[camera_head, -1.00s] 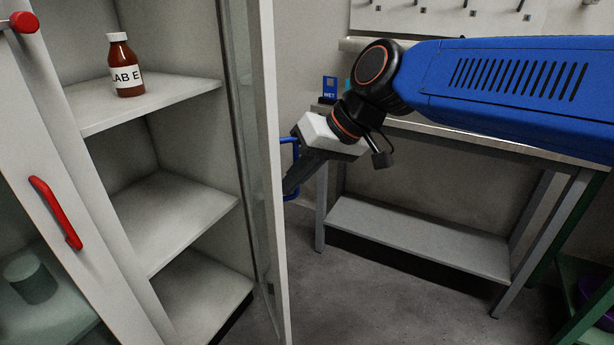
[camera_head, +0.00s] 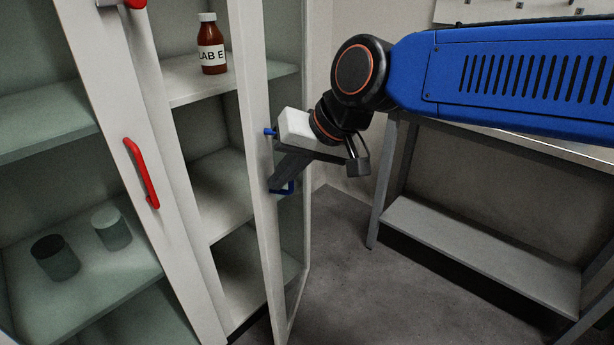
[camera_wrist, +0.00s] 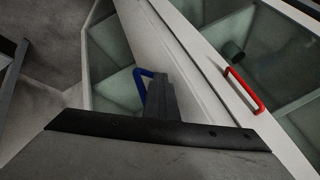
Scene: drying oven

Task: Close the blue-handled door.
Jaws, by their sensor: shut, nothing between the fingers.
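The blue-handled door (camera_head: 262,200) stands partly open in the head view, a pale frame with a glass pane. Its blue handle (camera_head: 283,190) is partly hidden behind my gripper (camera_head: 277,182). In the wrist view the blue handle (camera_wrist: 140,84) shows just left of my gripper's fingers (camera_wrist: 160,98). My gripper is shut with nothing between the fingers and is at the handle side of the door. I cannot tell whether the fingers touch the door or the handle.
A red-handled glass door (camera_head: 130,150) stands at the left, with its red handle (camera_head: 142,173). A brown bottle labelled LAB E (camera_head: 211,48) stands on a cabinet shelf (camera_head: 185,80). A grey bench (camera_head: 470,250) is at the right, with clear floor (camera_head: 345,270) before it.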

